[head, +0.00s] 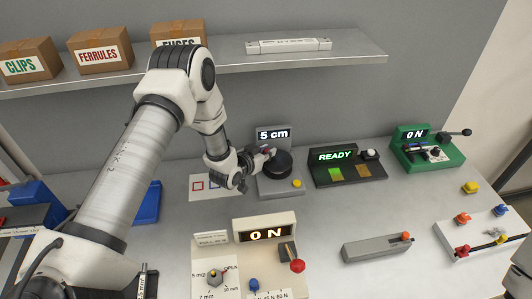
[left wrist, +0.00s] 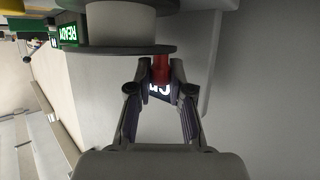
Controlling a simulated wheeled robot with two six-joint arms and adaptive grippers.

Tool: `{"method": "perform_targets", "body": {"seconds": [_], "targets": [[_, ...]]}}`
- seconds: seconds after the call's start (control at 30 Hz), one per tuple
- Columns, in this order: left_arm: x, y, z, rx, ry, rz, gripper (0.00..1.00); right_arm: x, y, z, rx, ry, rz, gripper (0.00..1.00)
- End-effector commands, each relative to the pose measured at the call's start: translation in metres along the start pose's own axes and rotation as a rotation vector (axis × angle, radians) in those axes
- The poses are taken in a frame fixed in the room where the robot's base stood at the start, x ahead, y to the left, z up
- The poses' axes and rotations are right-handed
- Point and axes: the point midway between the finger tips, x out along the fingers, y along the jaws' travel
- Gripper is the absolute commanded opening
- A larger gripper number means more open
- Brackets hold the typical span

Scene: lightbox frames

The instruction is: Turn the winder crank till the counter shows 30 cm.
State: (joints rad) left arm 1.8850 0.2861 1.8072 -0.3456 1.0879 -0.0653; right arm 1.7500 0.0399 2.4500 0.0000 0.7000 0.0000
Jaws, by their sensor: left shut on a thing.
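The winder (head: 280,190) is a grey unit on the table with a black round drum (head: 280,166) and a yellow button (head: 297,184). Its counter (head: 273,134) reads 5 cm. My left gripper (head: 266,152) is at the drum's upper left edge, shut on the crank knob. In the left wrist view the red crank knob (left wrist: 160,68) sits between the two fingertips, below the drum's dark rim (left wrist: 118,50). Part of the lit counter shows behind the fingers there. In the head view the gripper mostly hides the knob.
A black READY unit (head: 347,172) stands right of the winder, a green ON unit (head: 428,160) beyond it. A marked card (head: 200,197) lies left. A shelf with boxes (head: 100,50) is above.

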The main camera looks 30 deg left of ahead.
Motion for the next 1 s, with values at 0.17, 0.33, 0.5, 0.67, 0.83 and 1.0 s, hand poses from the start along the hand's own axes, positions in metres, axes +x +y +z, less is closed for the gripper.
{"method": "perform_targets", "body": {"seconds": [0.17,0.33,0.5,0.67,0.83,1.0], "targets": [[0.004,-0.002,0.004,0.035,-0.005,0.089,0.00,0.012,0.000,0.000,0.000,0.000,0.000,0.40],[0.009,-0.003,0.004,0.087,-0.005,0.208,0.00,0.024,0.000,0.000,0.000,0.000,0.000,0.40],[0.013,-0.003,0.002,0.139,-0.006,0.331,0.00,0.035,0.000,0.000,0.000,0.000,0.000,0.40],[0.017,-0.002,-0.001,0.182,-0.007,0.435,0.00,0.041,0.000,0.000,0.000,0.000,0.000,0.40],[0.019,0.000,-0.002,0.214,-0.008,0.516,0.00,0.043,0.000,0.000,0.000,0.000,0.000,0.40],[0.020,0.001,-0.003,0.232,-0.010,0.563,0.00,0.045,0.000,0.000,0.000,0.000,0.000,0.40]]}}
